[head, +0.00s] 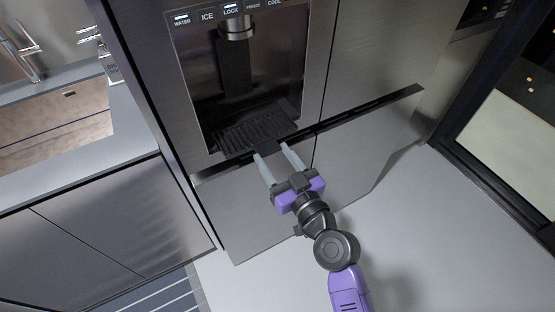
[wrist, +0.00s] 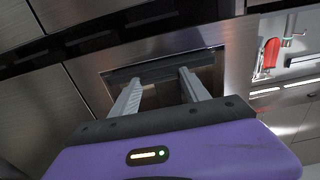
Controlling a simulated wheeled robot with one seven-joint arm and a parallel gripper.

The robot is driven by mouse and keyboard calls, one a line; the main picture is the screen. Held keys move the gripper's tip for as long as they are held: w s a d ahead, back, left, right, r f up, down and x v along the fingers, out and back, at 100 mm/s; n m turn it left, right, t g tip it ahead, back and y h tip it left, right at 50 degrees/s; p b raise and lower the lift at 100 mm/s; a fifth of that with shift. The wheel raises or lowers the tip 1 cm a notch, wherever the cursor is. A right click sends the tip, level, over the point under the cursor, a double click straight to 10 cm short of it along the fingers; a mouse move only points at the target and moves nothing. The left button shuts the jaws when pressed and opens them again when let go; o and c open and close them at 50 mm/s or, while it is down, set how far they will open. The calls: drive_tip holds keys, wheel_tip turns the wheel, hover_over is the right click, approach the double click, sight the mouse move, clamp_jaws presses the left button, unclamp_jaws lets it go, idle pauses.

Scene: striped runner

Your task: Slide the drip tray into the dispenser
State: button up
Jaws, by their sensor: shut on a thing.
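The drip tray (head: 252,132) is a black slatted tray at the bottom of the dispenser (head: 222,62) recess in the steel fridge front. Its back part lies inside the recess and its front edge is near the opening. My gripper (head: 271,151) is at this front edge, its two grey fingers spread and shut on the tray's front part. In the wrist view the fingertips of my gripper (wrist: 160,76) meet the dark front of the drip tray (wrist: 150,70), framed by the dispenser opening. The tray's rear and underside are hidden.
A lower fridge drawer (head: 350,150) with a dark gap along its top lies below the dispenser. A counter with a sink (head: 65,120) stands at the left. Bare floor (head: 440,240) is open at the right. A red object (wrist: 271,54) shows in the wrist view.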

sight(264, 144)
drive_tip(key=shift+b+x, duration=0.6)
drive_tip(key=shift+x, duration=1.75)
drive_tip(key=o, duration=1.6)
